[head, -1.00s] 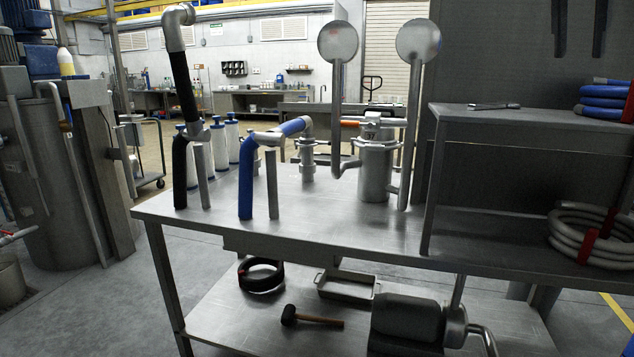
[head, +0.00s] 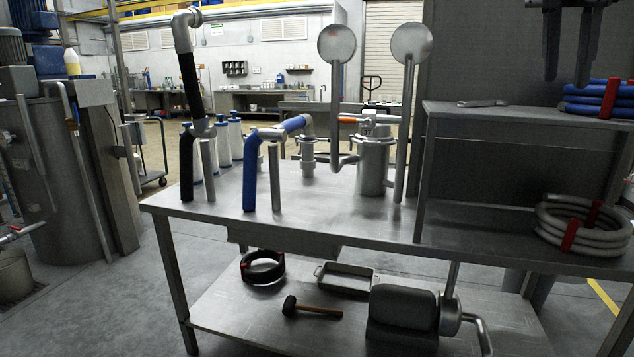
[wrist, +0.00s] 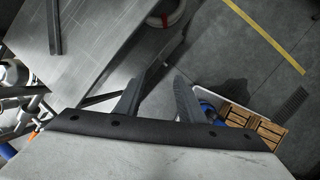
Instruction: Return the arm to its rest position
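In the wrist view the gripper (wrist: 160,76) also shows two separate fingers with grey floor beyond the gap. The fingers touch nothing that I can see. Most of my arm is outside the head view.
The steel bench (head: 325,223) carries pipes, a blue-sleeved handle (head: 249,180) and a metal vessel (head: 373,165). The raised shelf (head: 520,120) holds a flat metal tool (head: 482,103) and blue coiled hose (head: 590,104). A grey coil (head: 560,235) lies below.

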